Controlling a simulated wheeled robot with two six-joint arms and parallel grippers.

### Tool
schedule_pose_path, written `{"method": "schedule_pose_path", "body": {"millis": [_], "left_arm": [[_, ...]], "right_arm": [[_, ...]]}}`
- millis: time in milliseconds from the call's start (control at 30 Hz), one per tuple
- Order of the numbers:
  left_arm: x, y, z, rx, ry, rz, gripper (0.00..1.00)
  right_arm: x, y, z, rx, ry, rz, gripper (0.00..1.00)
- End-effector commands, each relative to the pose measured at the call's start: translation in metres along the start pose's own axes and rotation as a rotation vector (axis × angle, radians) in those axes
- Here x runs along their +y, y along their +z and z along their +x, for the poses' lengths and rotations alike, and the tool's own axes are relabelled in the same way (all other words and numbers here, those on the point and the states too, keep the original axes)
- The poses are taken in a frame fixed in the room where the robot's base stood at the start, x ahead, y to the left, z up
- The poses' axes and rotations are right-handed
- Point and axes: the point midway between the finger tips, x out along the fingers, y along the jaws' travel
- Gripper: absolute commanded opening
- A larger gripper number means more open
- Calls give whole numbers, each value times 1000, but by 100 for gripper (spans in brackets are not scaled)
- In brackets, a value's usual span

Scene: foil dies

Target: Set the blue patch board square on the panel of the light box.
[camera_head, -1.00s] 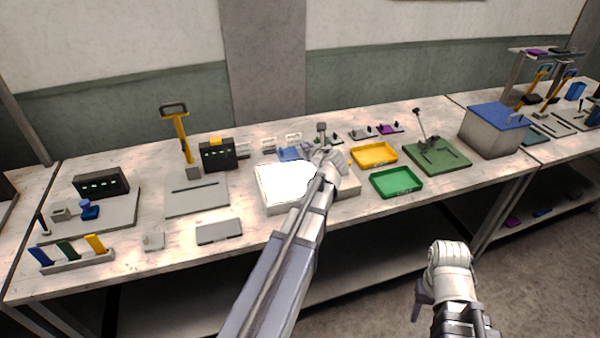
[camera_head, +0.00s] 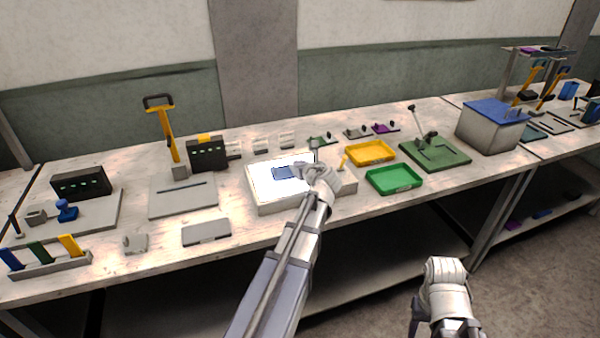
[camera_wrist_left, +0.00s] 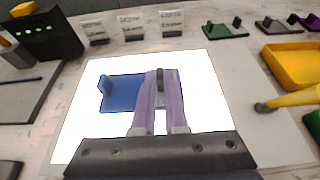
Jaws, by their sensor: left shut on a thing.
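The light box (camera_head: 262,205) stands near the middle of the bench with its white panel (camera_head: 261,185) lit. The blue patch board (camera_head: 286,173) is over the panel, with bright panel showing around it. In the left wrist view the board (camera_wrist_left: 125,96) has a raised blue tab at its left end, and its edges run roughly along the panel's. My left gripper (camera_wrist_left: 160,88) is shut on the board at a small grey upright part between the fingers. Whether the board touches the panel I cannot tell. My right gripper (camera_head: 418,318) hangs low in front of the bench; its fingers are unclear.
A yellow tray (camera_head: 370,152) and a green tray (camera_head: 394,180) lie right of the light box. A dark box (camera_head: 207,154) with green lights stands behind left.

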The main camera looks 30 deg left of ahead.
Motion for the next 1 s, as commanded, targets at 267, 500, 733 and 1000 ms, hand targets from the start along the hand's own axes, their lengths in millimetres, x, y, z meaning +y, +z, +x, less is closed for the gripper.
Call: {"method": "schedule_pose_path", "body": {"millis": [267,500,733,1000], "left_arm": [[0,-4,2,0,0,0,0],[0,-7,3,0,0,0,18],[0,-7,3,0,0,0,40],[0,-4,2,0,0,0,40]], "right_arm": [[0,0,4,0,0,0,50],[-1,0,7,0,0,0,50],[-1,0,7,0,0,0,50],[0,0,4,0,0,0,50]]}}
